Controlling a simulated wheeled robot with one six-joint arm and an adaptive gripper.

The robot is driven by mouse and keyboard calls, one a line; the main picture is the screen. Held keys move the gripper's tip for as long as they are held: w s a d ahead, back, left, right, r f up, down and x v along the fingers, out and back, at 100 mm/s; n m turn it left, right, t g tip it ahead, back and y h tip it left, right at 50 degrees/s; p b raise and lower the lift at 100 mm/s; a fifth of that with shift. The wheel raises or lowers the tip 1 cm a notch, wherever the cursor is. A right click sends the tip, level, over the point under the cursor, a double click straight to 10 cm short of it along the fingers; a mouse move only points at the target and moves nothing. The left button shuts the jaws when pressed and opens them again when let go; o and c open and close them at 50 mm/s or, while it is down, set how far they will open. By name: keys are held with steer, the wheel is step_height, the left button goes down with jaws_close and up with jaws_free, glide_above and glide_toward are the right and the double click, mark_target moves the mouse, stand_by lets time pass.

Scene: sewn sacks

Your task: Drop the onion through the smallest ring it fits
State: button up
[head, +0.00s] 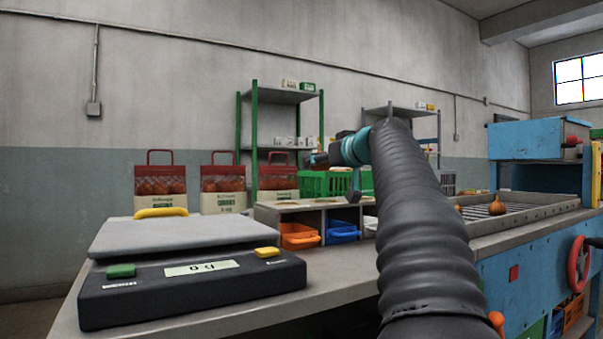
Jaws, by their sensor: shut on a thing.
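My gripper (317,158) is at the end of my arm, left of the teal wrist, and looks small and dark from here. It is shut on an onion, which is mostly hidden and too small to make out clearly. It is up in the air above the sorting box (272,212). The rings show as pale flat ovals in the top of this box, seen almost edge-on, so I cannot compare their sizes. An orange bin (299,236) and a blue bin (342,231) sit in the openings below.
A scale (190,265) reading 0 g stands at the front left. Onion sacks (223,183) with red tops and a green crate (325,184) stand behind. Onions (497,206) lie on the slatted grader tray (540,208) at right, beside blue machinery (525,140).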

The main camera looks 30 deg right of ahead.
steer(key=w+d+p, duration=0.2)
steer(key=w+d, duration=0.2)
step_height(320, 180, down, 8)
steer(key=b, duration=0.5)
steer(key=shift+r, duration=0.25)
stand_by(0.4)
steer(key=o, duration=1.4)
steer(key=shift+c, duration=0.2)
steer(key=s+r, duration=0.1)
steer(key=s, duration=1)
steer(key=shift+s+d+r, duration=0.25)
steer(key=shift+s+r, duration=0.15)
